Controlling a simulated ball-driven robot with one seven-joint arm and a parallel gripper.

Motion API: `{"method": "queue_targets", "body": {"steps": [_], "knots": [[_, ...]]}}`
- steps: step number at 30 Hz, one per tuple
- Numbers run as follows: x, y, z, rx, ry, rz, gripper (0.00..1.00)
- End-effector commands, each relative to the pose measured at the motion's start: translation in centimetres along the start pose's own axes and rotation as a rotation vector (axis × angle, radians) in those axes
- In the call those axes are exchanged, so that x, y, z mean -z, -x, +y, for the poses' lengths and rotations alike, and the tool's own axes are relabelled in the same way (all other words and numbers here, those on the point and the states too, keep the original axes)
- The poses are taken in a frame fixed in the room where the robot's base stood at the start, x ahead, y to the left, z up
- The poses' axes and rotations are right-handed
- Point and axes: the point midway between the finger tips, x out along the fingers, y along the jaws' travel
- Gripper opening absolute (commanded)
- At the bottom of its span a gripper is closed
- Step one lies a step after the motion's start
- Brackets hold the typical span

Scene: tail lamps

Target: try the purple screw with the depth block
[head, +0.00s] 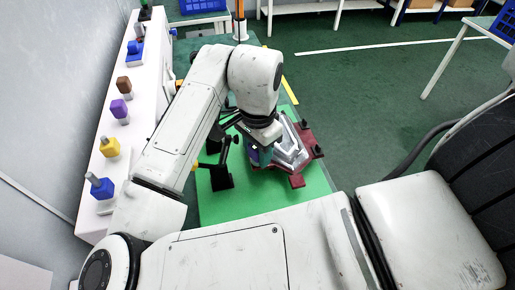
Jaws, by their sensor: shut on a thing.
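My gripper (262,148) is low over the grey and white tail lamp (290,152), which lies in a dark red holder (297,181). It is shut on a small blue-teal piece (266,158) at the lamp's left side. Most of this piece is hidden by the gripper, and I cannot tell if it is the depth block or if it touches the lamp. A purple-topped piece (119,108) stands on the white shelf at left. I cannot make out a purple screw on the lamp.
The white shelf (88,215) also bears brown (124,84), yellow (110,147) and blue (101,187) pieces. A black stand (221,178) rises from the green mat (255,205) left of the lamp. The mat's front is clear.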

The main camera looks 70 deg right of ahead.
Motion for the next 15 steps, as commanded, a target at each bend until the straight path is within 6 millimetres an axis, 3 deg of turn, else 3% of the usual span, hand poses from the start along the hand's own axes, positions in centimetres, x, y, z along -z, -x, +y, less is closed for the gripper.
{"method": "queue_targets", "body": {"steps": [8,9,15], "knots": [[0.01,-0.96,0.01,-0.001,0.000,0.000,0.09],[0.00,-0.84,0.01,0.000,0.000,0.000,0.43],[0.00,-0.81,0.01,0.000,0.000,0.000,0.62]]}}
